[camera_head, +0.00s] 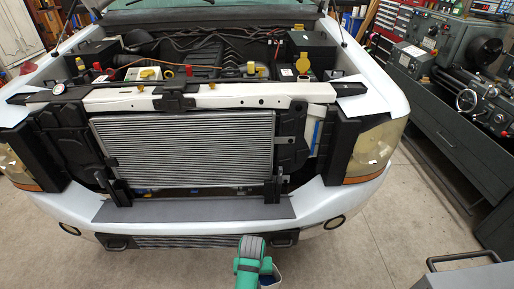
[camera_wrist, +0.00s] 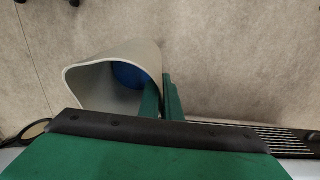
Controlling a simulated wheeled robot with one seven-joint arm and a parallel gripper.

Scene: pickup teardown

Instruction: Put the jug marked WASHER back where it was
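A pale, open-mouthed container (camera_wrist: 85,88) with something blue inside hangs beside my gripper (camera_wrist: 161,92) in the wrist view. One green finger is inside its rim and the other outside, with the wall pinched between them. No WASHER mark shows, so I cannot confirm it is the jug. In the head view my green gripper (camera_head: 264,266) is low in front of the pickup's bumper, with a bit of the white and blue container (camera_head: 277,278) beside it, mostly hidden by the arm.
The pickup's front stands ahead, hood up, with an exposed radiator (camera_head: 185,150) and a grey bumper top (camera_head: 195,210). A lathe (camera_head: 465,85) on a dark cabinet is at right. A grey cart (camera_head: 470,275) is at lower right. The concrete floor (camera_head: 400,225) between is clear.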

